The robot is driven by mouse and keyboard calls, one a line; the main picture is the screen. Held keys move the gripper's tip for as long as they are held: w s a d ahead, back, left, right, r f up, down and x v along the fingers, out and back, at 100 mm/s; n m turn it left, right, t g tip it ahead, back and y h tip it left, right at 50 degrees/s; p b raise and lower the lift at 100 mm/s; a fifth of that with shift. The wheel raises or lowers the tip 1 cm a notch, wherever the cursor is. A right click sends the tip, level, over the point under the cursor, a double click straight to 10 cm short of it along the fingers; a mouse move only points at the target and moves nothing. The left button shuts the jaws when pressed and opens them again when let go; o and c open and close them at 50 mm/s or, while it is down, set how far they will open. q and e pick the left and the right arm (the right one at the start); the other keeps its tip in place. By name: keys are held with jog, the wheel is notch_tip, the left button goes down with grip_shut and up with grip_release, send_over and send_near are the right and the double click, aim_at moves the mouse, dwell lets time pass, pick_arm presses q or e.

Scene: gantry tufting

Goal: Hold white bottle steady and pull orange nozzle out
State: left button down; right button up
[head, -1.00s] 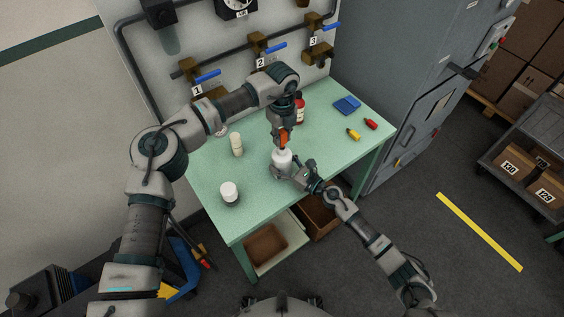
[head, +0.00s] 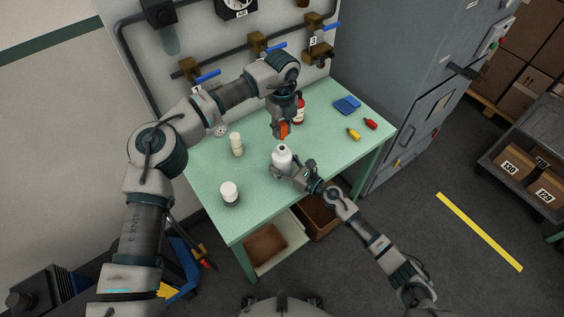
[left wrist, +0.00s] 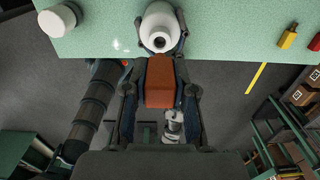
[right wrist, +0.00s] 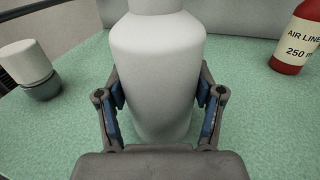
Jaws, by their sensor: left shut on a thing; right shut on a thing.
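The white bottle (head: 281,157) stands upright on the green table, its open dark mouth showing in the left wrist view (left wrist: 160,40). My right gripper (head: 289,175) is shut around the bottle's body; in the right wrist view the blue-padded fingers press on both sides of the bottle (right wrist: 158,80). My left gripper (head: 282,133) is shut on the orange nozzle (head: 284,129) above the bottle. In the left wrist view the orange nozzle (left wrist: 160,82) sits between its fingers, apart from the bottle. The nozzle's lower end is hard to make out.
A cream bottle (head: 237,144) and a white-lidded jar (head: 229,193) stand on the left of the green table (head: 330,137). A blue tray (head: 347,105) and small yellow (head: 354,134) and red (head: 371,124) items lie right.

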pick_arm(q)
jog(key=c, duration=1.5)
grip_release()
jog(key=c, duration=0.4)
grip_shut()
pick_arm(e)
jog(key=o, duration=1.5)
jog(key=shift+c, duration=0.2)
